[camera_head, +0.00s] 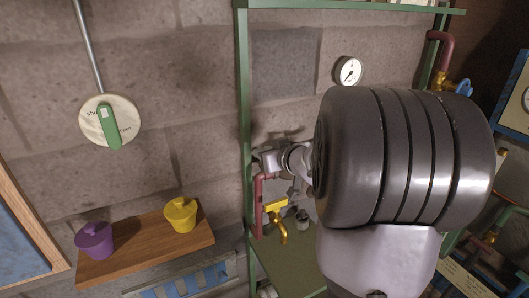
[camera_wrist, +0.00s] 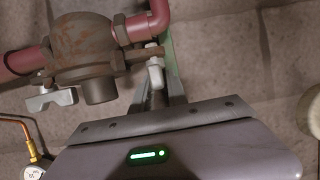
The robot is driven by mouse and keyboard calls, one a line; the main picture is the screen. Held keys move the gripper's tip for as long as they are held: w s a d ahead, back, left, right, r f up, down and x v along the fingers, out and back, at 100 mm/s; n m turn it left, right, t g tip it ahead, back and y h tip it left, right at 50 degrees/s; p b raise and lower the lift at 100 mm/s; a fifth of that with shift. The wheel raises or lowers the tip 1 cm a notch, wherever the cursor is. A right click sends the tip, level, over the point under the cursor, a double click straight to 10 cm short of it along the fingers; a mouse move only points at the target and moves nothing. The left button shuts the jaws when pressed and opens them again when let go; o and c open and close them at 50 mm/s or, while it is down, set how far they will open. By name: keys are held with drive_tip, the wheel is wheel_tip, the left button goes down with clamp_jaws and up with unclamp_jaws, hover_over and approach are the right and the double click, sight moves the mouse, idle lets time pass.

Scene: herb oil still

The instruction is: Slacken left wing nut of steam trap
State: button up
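The steam trap (camera_wrist: 84,45), a rusty brown rounded body between dark red pipes, is at the upper left of the wrist view. A pale grey wing nut (camera_wrist: 50,101) sits at its lower left, its wings spread sideways. A second grey nut (camera_wrist: 156,74) hangs from a bolt on its right flange, seen edge-on. My gripper (camera_wrist: 160,90) points up the picture with its fingers apart. The right nut appears in line with the finger gap; I cannot tell whether they touch. The left nut is well left of the fingers. In the head view my arm hides the trap.
A brass pipe with a small gauge (camera_wrist: 33,172) is at the wrist view's lower left. In the head view, a yellow valve (camera_head: 276,206) is beside my arm within a green frame (camera_head: 245,110). A wooden shelf (camera_head: 150,248) holds purple and yellow pots.

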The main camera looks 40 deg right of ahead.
drive_tip(key=shift+o, duration=0.9)
drive_tip(key=p+v, duration=0.6)
drive_tip(key=v, duration=1.1)
drive_tip(key=shift+r+p, duration=0.15)
drive_tip(key=shift+p, duration=0.15)
drive_tip(key=shift+s, duration=0.2)
